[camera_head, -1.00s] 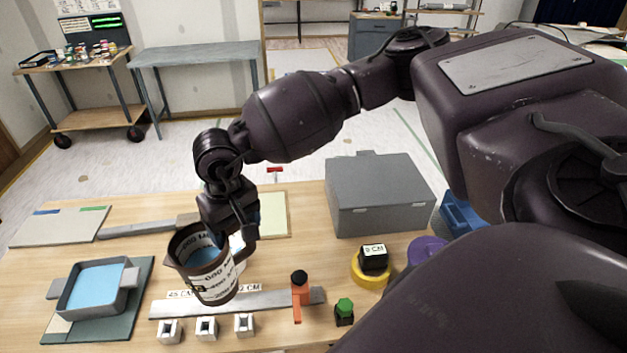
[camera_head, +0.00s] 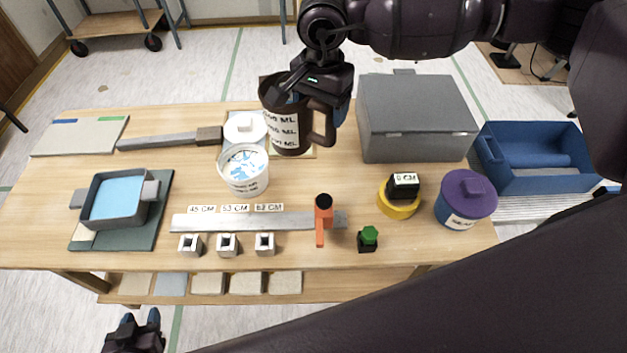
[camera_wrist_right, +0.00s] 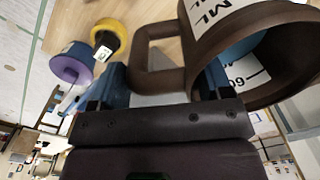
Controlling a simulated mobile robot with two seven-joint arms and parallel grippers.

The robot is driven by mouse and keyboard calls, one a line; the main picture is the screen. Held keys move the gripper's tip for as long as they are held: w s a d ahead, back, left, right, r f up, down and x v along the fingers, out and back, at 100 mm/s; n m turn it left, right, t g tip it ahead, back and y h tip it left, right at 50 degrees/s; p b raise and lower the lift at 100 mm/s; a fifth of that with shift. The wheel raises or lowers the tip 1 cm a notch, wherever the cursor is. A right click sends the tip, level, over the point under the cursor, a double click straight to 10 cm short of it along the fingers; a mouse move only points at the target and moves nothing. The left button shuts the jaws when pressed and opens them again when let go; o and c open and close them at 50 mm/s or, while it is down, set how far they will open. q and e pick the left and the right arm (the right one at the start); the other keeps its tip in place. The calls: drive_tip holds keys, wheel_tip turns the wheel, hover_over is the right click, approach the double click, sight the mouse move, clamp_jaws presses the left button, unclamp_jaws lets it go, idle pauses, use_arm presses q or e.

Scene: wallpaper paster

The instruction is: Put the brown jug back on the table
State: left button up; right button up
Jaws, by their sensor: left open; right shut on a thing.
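The brown jug (camera_head: 284,124) with white volume labels is held by my right gripper (camera_head: 318,92) above the table (camera_head: 330,185), just behind a white bucket in the head view. It looks roughly upright. In the right wrist view the jug (camera_wrist_right: 265,40) fills the upper right, with one blue finger at its wall and its handle beside the fingers. Bluish colour shows inside the jug there. My left gripper (camera_head: 138,325) is open and empty, low in front of the table's front edge in the head view.
A tray with blue liquid (camera_head: 118,196) is at left. A long ruler (camera_head: 255,222) lies in front.

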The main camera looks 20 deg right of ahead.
sight(289, 150)
drive_tip(key=w+a+r+m+b, duration=0.1)
drive_tip(key=w+a+m+b, duration=0.15)
drive_tip(key=m, duration=0.75)
drive_tip(key=w+a+m+b, duration=0.1)
drive_tip(key=a+m+b, duration=0.2)
drive_tip(key=m, duration=0.7)
drive_tip(key=f, duration=1.3)
drive_tip(key=shift+a, duration=0.2)
drive_tip(key=shift+f+b, duration=0.35)
drive_tip(key=shift+f, duration=0.55)
wheel_tip(289, 150, down, 5)
drive_tip(key=shift+r, duration=0.1)
drive_tip(key=o, duration=1.5)
drive_tip(key=shift+o, duration=0.2)
